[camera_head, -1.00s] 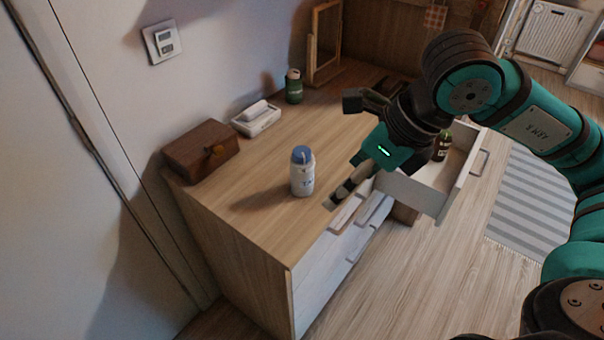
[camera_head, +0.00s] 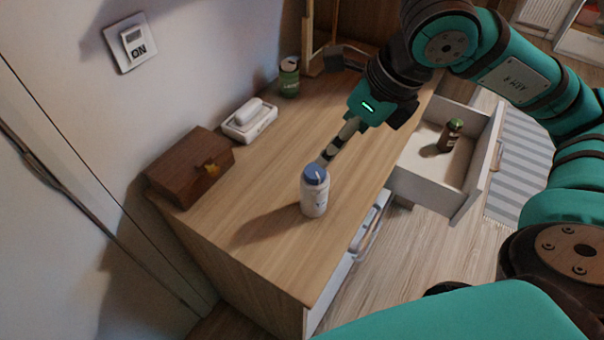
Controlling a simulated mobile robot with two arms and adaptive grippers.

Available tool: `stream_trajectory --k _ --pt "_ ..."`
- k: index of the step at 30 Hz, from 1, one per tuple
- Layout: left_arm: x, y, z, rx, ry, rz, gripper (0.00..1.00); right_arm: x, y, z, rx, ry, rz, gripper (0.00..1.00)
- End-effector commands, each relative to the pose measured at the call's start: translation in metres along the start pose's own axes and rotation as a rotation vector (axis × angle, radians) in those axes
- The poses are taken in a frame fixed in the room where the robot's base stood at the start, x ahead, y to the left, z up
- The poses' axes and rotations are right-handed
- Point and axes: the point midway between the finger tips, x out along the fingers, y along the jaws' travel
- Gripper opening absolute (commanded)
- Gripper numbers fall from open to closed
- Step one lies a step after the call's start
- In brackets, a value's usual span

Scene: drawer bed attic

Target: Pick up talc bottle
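The talc bottle (camera_head: 314,198), white with a blue cap, stands upright on the wooden dresser top (camera_head: 262,230). My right gripper (camera_head: 326,158) reaches in from the upper right. Its fingertips point down-left and appear just behind the cap, at its upper right. I cannot tell whether they touch the bottle. The fingers overlap in this view, so their opening is hidden. My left gripper is not in view.
A brown wooden box (camera_head: 188,170), a white tray (camera_head: 262,127) holding a white object, and a green container (camera_head: 289,78) stand along the wall. An open drawer (camera_head: 411,185) at right holds a dark bottle (camera_head: 449,136). The dresser's front left is clear.

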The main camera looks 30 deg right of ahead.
Motion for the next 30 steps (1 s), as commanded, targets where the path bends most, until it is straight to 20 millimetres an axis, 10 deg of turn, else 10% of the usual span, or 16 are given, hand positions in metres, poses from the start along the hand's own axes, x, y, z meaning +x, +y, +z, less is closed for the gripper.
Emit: stream_trajectory --k 14,30 --pt "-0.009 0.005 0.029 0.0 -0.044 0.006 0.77 0.093 0.001 -0.001 0.0 0.005 0.004 0.82" --pt "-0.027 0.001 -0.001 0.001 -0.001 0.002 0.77 0.153 0.001 0.002 0.0 0.005 0.002 0.82"
